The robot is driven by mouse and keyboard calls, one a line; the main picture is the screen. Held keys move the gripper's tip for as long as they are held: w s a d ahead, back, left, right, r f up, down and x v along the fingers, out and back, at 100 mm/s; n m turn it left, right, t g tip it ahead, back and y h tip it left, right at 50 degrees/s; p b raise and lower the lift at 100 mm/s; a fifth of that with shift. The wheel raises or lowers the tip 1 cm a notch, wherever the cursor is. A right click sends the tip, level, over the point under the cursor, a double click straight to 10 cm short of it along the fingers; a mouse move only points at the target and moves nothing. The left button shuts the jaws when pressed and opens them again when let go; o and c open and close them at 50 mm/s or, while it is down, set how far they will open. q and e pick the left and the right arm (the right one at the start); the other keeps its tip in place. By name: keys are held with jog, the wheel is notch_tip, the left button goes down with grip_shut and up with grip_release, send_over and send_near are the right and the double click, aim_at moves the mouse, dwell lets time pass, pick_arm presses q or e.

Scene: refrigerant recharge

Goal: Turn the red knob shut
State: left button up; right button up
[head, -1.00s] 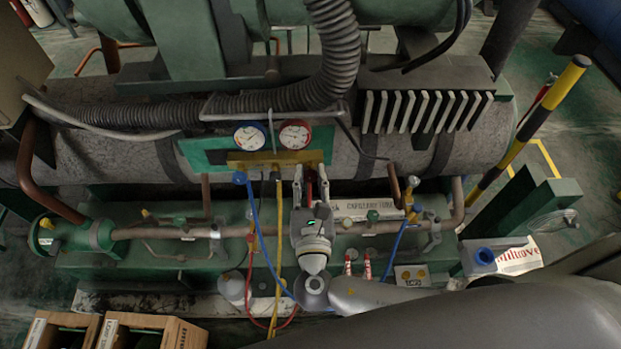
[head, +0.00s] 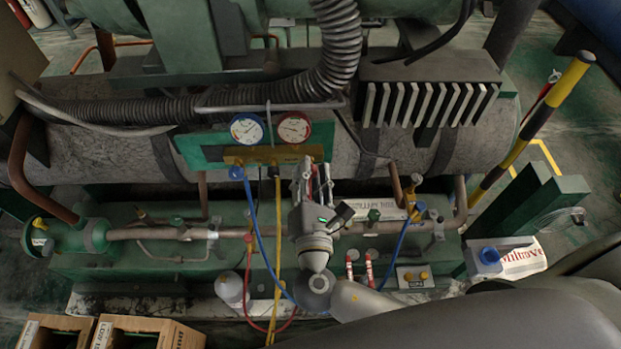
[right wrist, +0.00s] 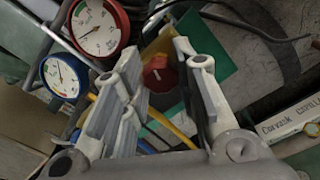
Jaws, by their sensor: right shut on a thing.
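The red knob (right wrist: 157,76) shows in the right wrist view between the two fingers of my right gripper (right wrist: 158,58), at the end of the gauge manifold. A pale mark crosses its face. My right gripper (head: 316,168) is shut on the red knob, though the contact is hard to make out. In the head view the fingers largely hide the knob. The manifold's brass block (head: 270,156) carries a blue-rimmed gauge (head: 246,129) and a red-rimmed gauge (head: 294,127). My left gripper is in neither view.
A blue knob (head: 237,173) sits at the manifold's left end. Blue, yellow and red hoses hang below, close beside my right gripper. A copper pipe (head: 150,233) runs across behind it. Wooden crates (head: 145,325) stand at lower left. A yellow-black post (head: 545,110) stands at right.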

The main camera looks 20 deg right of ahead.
jog(key=m+b, duration=0.1)
jog(key=m, duration=0.1)
jog(key=m+b, duration=0.1)
jog(key=shift+f+m+b, duration=0.25)
jog(key=shift+m+b, duration=0.05)
jog(key=shift+m, duration=0.1)
jog(key=m+b, duration=0.3)
jog(key=shift+d+m, duration=0.1)
jog(key=shift+m, duration=0.2)
jog(key=m+b, duration=0.3)
jog(key=shift+m+b, duration=1)
jog(key=shift+m, duration=0.7)
jog(key=shift+r, duration=0.1)
jog(key=o, duration=1)
